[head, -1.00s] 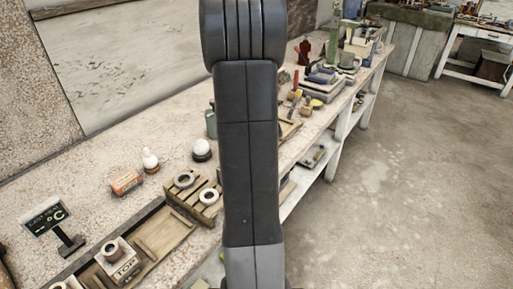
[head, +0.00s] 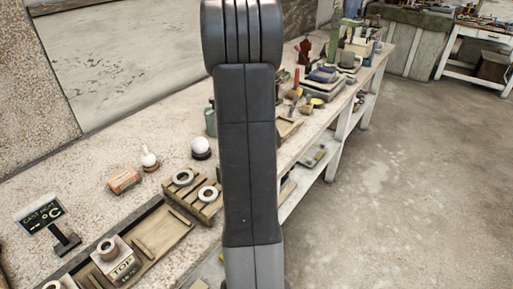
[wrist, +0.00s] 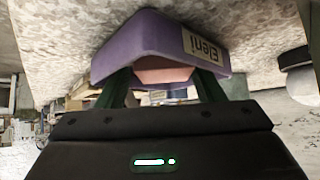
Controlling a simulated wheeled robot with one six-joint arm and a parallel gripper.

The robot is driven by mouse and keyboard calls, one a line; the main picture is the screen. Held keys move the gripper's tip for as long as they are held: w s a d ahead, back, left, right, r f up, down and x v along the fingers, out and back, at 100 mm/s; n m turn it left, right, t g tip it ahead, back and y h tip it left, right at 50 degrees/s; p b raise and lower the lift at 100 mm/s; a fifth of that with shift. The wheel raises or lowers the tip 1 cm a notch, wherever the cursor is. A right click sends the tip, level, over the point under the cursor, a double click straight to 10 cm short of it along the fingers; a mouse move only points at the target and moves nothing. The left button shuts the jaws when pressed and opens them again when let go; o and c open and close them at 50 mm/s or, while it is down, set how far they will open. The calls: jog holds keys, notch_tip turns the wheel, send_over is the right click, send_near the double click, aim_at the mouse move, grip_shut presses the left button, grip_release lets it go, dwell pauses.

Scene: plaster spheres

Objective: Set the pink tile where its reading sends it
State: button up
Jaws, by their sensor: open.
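In the wrist view, my gripper (wrist: 162,92) is open, with its two dark green fingers apart. A purple block-like thing (wrist: 125,50) with a pale label reading "Eleni", upside down, lies just beyond the fingertips. A pinkish face (wrist: 160,75) shows under its edge between the fingers; I cannot tell whether this is the pink tile. In the head view my arm hides the gripper. A dark sign (head: 41,214) there reads like "CAST HEAT" with dashes and °C, no number.
On the bench stand an orange box (head: 124,181), a white sphere (head: 200,146) on a dark base, a slatted wooden rack (head: 180,203) with pale rings, and a wooden tray (head: 182,236) beside a block marked "TOP" (head: 121,272). Open floor (head: 400,200) lies to the right.

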jog(key=shift+s+r, duration=0.2)
jog(key=shift+r, duration=0.25)
jog(key=p+v, duration=0.4)
jog(key=v, duration=0.7)
jog(key=shift+s, duration=0.2)
dwell(1.4)
